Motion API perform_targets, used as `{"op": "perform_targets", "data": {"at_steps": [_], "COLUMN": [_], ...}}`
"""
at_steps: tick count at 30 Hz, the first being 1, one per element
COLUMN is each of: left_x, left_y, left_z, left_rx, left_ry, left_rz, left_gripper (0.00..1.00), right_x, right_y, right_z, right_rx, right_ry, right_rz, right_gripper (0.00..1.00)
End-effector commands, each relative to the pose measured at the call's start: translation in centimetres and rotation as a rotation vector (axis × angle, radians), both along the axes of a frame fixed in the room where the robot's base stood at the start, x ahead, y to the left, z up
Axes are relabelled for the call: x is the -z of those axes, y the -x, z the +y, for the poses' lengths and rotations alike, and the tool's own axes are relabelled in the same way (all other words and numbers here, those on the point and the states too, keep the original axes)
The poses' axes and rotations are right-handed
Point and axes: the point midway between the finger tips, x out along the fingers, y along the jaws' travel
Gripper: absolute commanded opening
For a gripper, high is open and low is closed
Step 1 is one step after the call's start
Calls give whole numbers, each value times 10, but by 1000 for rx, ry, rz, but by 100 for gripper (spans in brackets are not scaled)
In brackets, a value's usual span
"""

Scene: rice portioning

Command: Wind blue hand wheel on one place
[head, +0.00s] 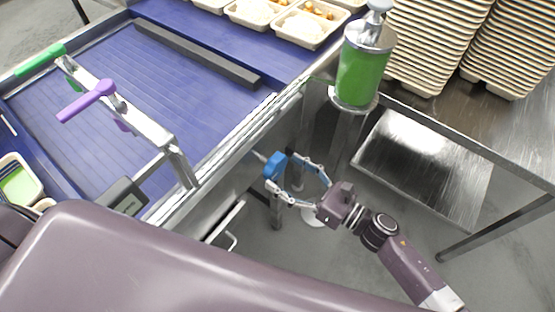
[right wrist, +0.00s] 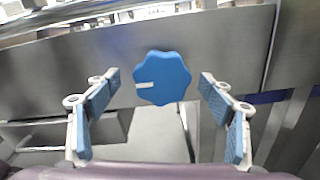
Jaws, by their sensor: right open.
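The blue hand wheel (head: 275,165) sits on the side of the steel conveyor frame. In the right wrist view the wheel (right wrist: 162,78) is a scalloped blue knob with a white mark pointing left. My right gripper (head: 292,174) is open in front of the wheel. In the right wrist view its blue-padded fingers stand to the left and right of the wheel, with a gap on both sides. Neither finger appears to touch it. My left gripper is not in view.
The blue conveyor belt (head: 185,75) carries a dark bar (head: 195,52). A purple lever (head: 87,101) and a green handle (head: 40,59) are at the left. A green canister (head: 362,75), stacked trays (head: 425,45) and a steel table frame (head: 450,150) stand at the right.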

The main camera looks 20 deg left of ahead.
Motion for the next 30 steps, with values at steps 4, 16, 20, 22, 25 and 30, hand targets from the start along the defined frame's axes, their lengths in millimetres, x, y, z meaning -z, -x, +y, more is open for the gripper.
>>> {"op": "perform_targets", "data": {"at_steps": [4, 16, 20, 22, 25, 30], "left_x": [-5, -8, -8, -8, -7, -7], "left_y": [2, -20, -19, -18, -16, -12], "left_z": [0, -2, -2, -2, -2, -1], "left_rx": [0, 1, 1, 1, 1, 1], "left_ry": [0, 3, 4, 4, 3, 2], "left_rz": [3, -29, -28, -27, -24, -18], "left_gripper": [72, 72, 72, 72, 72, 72], "right_x": [-1, 0, 0, 0, 0, 0], "right_y": [-9, -14, -14, -14, -14, -14], "right_z": [21, 36, 36, 35, 35, 35], "right_rx": [2, 3, 3, 3, 3, 3], "right_ry": [0, 0, 0, 0, 0, 0], "right_rz": [2, 3, 3, 3, 3, 3], "right_gripper": [75, 75, 67, 59, 48, 32]}}
